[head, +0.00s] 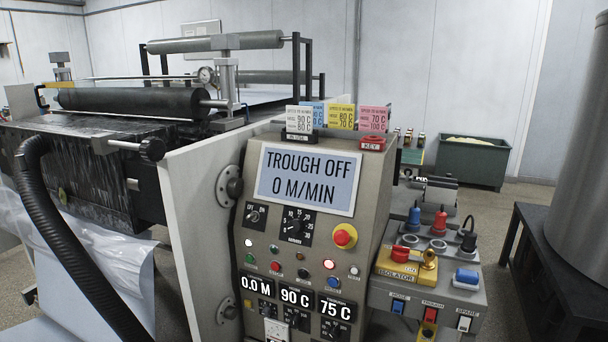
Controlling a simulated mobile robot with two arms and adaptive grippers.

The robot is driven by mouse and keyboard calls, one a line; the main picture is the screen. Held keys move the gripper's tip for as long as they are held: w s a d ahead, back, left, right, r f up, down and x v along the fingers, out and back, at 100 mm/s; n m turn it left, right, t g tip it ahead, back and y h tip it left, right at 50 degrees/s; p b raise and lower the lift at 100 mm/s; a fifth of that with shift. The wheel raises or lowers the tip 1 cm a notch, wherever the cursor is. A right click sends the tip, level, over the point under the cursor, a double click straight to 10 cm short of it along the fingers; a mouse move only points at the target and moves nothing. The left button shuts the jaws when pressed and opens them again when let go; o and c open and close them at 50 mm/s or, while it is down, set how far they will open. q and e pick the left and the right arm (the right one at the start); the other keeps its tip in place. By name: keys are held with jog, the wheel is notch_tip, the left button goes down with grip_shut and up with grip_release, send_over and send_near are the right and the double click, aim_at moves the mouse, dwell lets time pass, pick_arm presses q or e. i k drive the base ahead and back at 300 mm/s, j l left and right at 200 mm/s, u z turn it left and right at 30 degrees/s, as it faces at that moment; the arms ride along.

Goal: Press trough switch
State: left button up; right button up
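The control panel (300,235) stands in the middle of the head view. Its display (307,178) reads "TROUGH OFF 0 M/MIN". On the grey side box to the right, a row of three small switches shows low down: a blue one (398,308), a red one (430,315) and a white one (464,323). The small label above the red switch appears to read "TROUGH", and the one above the white switch "SPARE". Nothing covers the red switch. Neither of my grippers shows in the head view.
A yellow isolator block (397,266) with a red knob sits above the switches. A red-and-yellow emergency button (344,236) is on the panel. A black ribbed hose (62,235) and the roller machine (135,102) fill the left. A dark table (535,262) stands right, with open floor between.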

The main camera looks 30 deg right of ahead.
aim_at(431, 314)
jog(key=l+z, duration=0.15)
jog(key=z, duration=1.5)
jog(key=i+j, duration=0.05)
